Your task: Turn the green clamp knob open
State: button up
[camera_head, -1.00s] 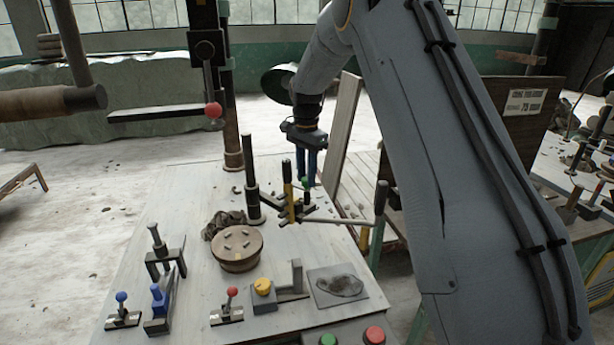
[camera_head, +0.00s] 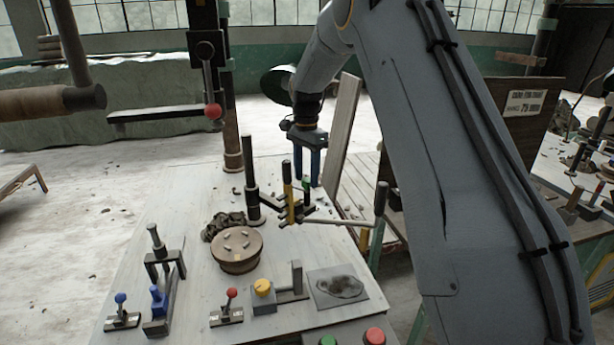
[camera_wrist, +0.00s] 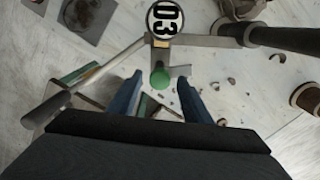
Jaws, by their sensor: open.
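The green clamp knob (camera_head: 306,184) sits on a dark clamp fixture on the bench, beside an upright yellow-and-black handle (camera_head: 289,190). It also shows in the wrist view (camera_wrist: 160,79) as a round green top. My gripper (camera_head: 308,182) is over the knob, pointing down, with its two blue fingers apart. In the wrist view my gripper (camera_wrist: 159,80) has one finger on each side of the knob, with a visible gap on both sides. The knob is not held. Whether the fingertips reach down to its height is hard to tell.
A long bar with a black grip (camera_head: 381,198) extends right of the clamp. A dark upright post (camera_head: 250,180) stands to its left. A round wooden disc (camera_head: 237,248), red toggle clamp (camera_head: 231,304) and yellow knob (camera_head: 262,287) stand nearer the front.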

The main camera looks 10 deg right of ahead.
aim_at(307, 180)
notch_tip(307, 180, up, 7)
jog(key=shift+r+b, duration=0.2)
jog(key=shift+b, duration=0.85)
jog(key=s+f+n, duration=0.4)
jog(key=s, duration=0.7)
jog(key=s+f+n, duration=0.4)
jog(key=s, duration=0.8)
jog(key=s+f+n+t, duration=0.1)
jog(key=s+f+n, duration=0.3)
jog(key=s, duration=0.8)
